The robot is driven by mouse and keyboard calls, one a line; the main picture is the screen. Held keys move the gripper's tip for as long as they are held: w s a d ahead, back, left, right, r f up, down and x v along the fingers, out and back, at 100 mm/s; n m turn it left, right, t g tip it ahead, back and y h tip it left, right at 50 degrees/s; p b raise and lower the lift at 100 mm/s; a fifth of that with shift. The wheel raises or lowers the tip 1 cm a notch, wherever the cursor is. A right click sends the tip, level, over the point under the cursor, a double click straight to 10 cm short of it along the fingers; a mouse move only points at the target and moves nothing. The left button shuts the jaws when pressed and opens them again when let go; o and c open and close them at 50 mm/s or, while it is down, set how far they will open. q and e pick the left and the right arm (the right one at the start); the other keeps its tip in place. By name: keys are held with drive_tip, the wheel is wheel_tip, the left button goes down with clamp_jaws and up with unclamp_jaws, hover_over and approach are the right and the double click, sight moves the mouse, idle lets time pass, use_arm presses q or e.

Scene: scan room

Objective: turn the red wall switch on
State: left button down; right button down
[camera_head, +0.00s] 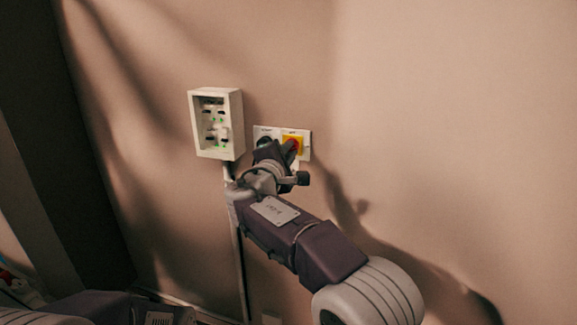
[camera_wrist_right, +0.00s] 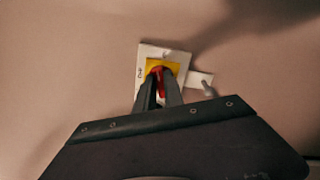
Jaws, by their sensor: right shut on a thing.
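The red wall switch (camera_head: 297,146) is a red knob on a yellow square, set on a white wall plate. My right gripper (camera_head: 284,152) reaches up to it and partly covers it in the head view. In the right wrist view, the fingers of my right gripper (camera_wrist_right: 159,90) are shut on the red switch (camera_wrist_right: 160,77), one on each side. The knob's lower part is hidden between the fingers. The yellow square (camera_wrist_right: 152,66) shows around it. My left gripper is out of view.
A dark round knob (camera_head: 264,142) sits left of the red switch. A white box (camera_head: 236,125) with green lights hangs further left, with a cable running down. The wall to the right is bare. A dark upright panel (camera_head: 60,130) stands at far left.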

drive_tip(key=shift+f+m+b, duration=0.2)
drive_tip(key=shift+m+b, duration=1.65)
drive_tip(key=shift+m, duration=0.35)
drive_tip(key=shift+r, duration=0.1)
drive_tip(key=c, duration=1.4)
unclamp_jaws()
drive_tip(key=shift+c, duration=0.2)
drive_tip(key=shift+s, duration=0.1)
